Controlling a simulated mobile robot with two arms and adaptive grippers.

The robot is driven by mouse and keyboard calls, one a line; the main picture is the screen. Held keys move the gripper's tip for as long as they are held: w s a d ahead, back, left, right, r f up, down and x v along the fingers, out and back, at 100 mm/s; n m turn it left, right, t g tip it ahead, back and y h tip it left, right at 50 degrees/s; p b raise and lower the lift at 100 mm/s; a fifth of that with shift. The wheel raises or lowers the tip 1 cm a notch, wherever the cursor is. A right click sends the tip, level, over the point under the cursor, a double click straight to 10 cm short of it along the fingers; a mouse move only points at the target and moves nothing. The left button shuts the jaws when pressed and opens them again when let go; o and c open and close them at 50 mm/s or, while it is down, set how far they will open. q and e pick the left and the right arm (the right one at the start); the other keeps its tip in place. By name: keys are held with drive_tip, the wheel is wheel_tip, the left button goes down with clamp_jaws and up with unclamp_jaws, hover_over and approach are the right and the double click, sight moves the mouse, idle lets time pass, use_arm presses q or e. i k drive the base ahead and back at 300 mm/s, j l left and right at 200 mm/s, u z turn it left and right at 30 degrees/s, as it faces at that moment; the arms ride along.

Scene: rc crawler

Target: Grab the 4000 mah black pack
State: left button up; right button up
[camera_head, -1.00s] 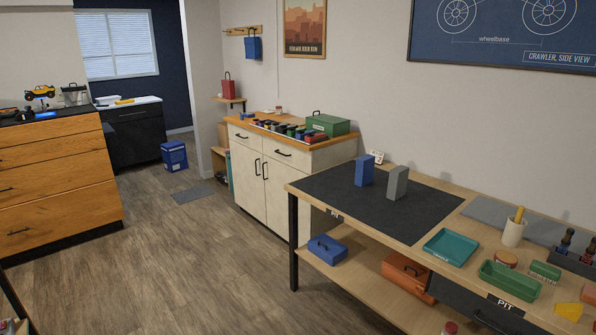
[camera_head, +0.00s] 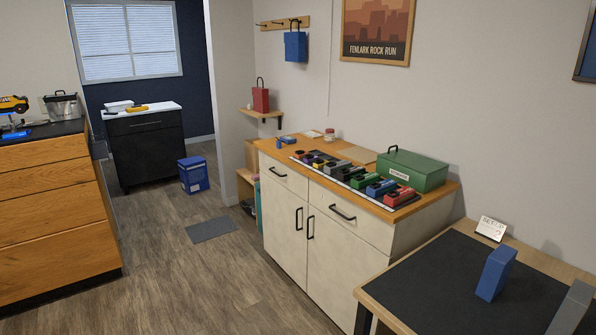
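A row of small packs in several colours sits on a dark tray on the wooden-topped cream cabinet (camera_head: 330,235). The row includes a red pack (camera_head: 398,196), a blue pack (camera_head: 381,188), a green pack (camera_head: 363,180) and a dark, black-looking pack (camera_head: 349,173). No capacity marking is readable, so I cannot tell which is the 4000 mah pack.
A green metal box (camera_head: 413,170) stands behind the packs. The workbench (camera_head: 445,275) with an upright blue block (camera_head: 495,273) is at the lower right. A blue bin (camera_head: 193,175) and grey mat (camera_head: 212,229) are on the floor. The floor before the cabinet is clear.

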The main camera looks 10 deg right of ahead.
sight(344, 174)
drive_tip(key=i+u, duration=0.1)
drive_tip(key=i, duration=1.1)
drive_tip(key=i+z, duration=0.6)
drive_tip(key=z, duration=0.15)
drive_tip(key=i+j+z, duration=0.2)
drive_tip(key=z, duration=0.15)
drive_tip(key=i+j+z, duration=0.1)
drive_tip(key=i+z, duration=0.25)
drive_tip(key=i+j+z, duration=0.2)
drive_tip(key=z, duration=0.2)
drive_tip(key=i, duration=0.05)
